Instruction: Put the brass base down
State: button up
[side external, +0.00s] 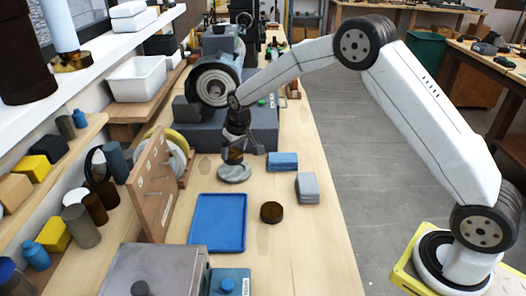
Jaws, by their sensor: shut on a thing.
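My gripper (236,148) points down over the bench, left of centre, in the side external view. It is shut on a small dark brass-brown piece, which looks like the brass base (234,156). The jaws hide part of it. It is right above a pale grey-green round disc (234,174) on the bench. I cannot tell whether the piece touches the disc. A short dark brown round piece (271,212) stands apart on the bench, nearer the camera.
A blue tray (218,222) lies in front of the disc. A blue block (283,161) and a grey block (307,187) lie to the right. A wooden board (150,190) stands to the left. A grey machine (215,85) stands behind. Bare bench shows at the right front.

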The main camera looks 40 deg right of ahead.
jog(key=s+a+r, duration=0.2)
jog(key=s+a, duration=0.1)
jog(key=s, duration=0.4)
jog(key=s+a+r, duration=0.3)
jog(key=s, duration=0.5)
jog(key=s+a+r, duration=0.2)
jog(key=s+a, duration=0.1)
jog(key=s, duration=0.5)
jog(key=shift+a+r, duration=0.35)
jog(key=shift+r, duration=0.05)
jog(key=shift+w+f, duration=0.1)
jog(key=shift+w, duration=0.1)
jog(key=w+a+f, duration=0.1)
jog(key=w+f, duration=0.1)
jog(key=w, duration=0.2)
jog(key=w+a+f, duration=0.1)
jog(key=w+f, duration=0.2)
jog(key=w, duration=0.1)
jog(key=w+f, duration=0.3)
jog(key=shift+w+a, duration=0.4)
jog(key=shift+w+a+f, duration=0.1)
jog(key=shift+w+f, duration=0.45)
jog(key=shift+f, duration=0.05)
